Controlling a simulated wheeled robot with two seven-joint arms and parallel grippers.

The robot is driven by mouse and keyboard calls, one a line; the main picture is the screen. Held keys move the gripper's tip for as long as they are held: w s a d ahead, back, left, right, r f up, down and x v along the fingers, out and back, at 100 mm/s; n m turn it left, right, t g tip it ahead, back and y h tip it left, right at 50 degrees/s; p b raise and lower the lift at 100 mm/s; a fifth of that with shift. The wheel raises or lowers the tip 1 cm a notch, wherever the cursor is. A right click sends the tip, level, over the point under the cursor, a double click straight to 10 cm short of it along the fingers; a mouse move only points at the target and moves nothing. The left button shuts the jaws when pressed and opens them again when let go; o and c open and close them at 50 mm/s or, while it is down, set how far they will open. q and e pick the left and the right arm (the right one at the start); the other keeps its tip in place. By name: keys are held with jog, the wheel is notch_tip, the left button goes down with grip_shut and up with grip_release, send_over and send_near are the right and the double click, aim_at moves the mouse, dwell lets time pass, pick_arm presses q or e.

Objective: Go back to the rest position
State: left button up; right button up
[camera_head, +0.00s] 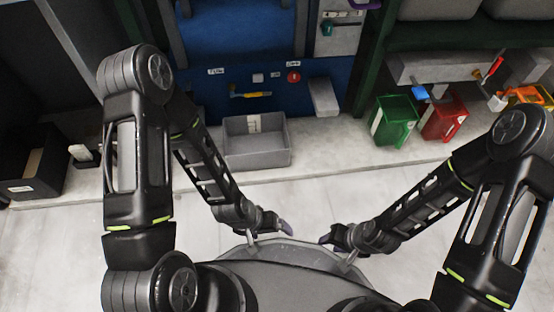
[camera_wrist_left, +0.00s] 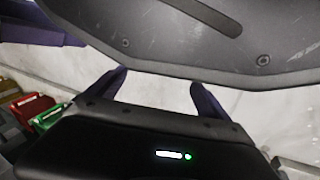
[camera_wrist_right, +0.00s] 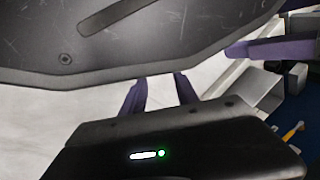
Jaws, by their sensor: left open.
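My left gripper (camera_head: 286,226) is in front of my body, low in the middle of the head view. In the left wrist view its two purple fingers (camera_wrist_left: 158,82) stand wide apart with nothing between them. My right gripper (camera_head: 326,240) faces it from the right, a short gap away. In the right wrist view its fingers (camera_wrist_right: 160,80) stand a narrower distance apart, with only pale floor showing between them. Both arms are bent, with the forearms angled in toward the middle. Neither gripper touches any object of the place.
A grey open bin (camera_head: 256,150) stands before the blue press (camera_head: 235,95). A green bin (camera_head: 394,120) and a red bin (camera_head: 443,118) stand on the ledge at right, below a grey shelf (camera_head: 435,68). A black box (camera_head: 35,172) is at left. The floor (camera_head: 320,205) ahead is clear.

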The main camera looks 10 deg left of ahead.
pick_arm(q)
jog(key=s+d+r+p, duration=0.1)
jog(key=r+p, duration=1.6)
jog(key=r, duration=0.1)
jog(key=s+r+p, duration=0.2)
jog(key=r+p, duration=1.5)
jog(key=p, duration=0.1)
jog(key=shift+d+r+m+g+h, duration=0.3)
jog(key=shift+d+r+g, duration=0.05)
jog(key=shift+r+g, duration=0.05)
pick_arm(e)
jog(key=s+a+r, duration=0.1)
jog(key=r, duration=1.7)
jog(key=s+r, duration=0.2)
jog(key=r, duration=1.5)
jog(key=shift+a+r+n+g+y, duration=0.3)
jog(key=shift+a+r+g, duration=0.05)
jog(key=shift+r+g, duration=0.05)
